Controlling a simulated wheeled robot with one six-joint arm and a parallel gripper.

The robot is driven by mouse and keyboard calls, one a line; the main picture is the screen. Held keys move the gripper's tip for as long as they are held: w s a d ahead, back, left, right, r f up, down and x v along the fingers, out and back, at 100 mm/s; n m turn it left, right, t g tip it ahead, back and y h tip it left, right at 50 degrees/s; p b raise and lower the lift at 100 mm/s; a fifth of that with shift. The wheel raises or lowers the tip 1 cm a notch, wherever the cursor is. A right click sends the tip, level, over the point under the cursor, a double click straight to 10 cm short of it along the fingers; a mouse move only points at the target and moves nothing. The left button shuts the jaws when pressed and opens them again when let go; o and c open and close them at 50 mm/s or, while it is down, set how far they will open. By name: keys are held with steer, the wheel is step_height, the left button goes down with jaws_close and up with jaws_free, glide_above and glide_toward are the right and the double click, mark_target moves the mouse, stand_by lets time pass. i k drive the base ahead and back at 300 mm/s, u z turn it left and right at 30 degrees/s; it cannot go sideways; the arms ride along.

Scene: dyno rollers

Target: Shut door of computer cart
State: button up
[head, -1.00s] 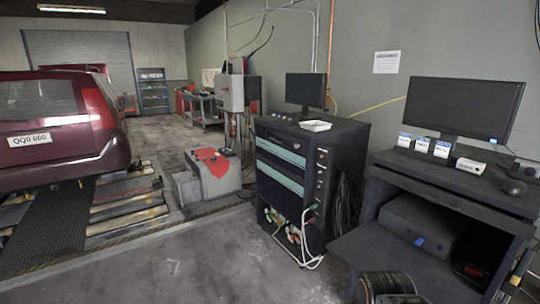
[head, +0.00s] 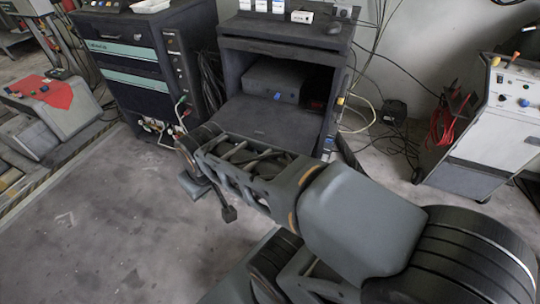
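The computer cart (head: 229,60) is a dark cabinet at the top middle of the head view. Its door (head: 262,124) is a flat dark panel, folded down and open, sticking out toward me. A computer case (head: 274,79) with a blue label sits inside the open compartment. My arm reaches from the lower right to in front of the door and hides its near edge. I cannot clearly make out my gripper's fingers among the dark arm parts, or whether anything touches the door.
A white control console (head: 495,128) with red cables stands at the right. Cables (head: 368,120) lie on the floor between. The floor (head: 100,230) at the lower left is clear.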

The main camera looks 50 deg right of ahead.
mark_target(295, 132)
steer(key=u, duration=1.1)
steer(key=k, duration=0.5)
steer(key=z, duration=0.85)
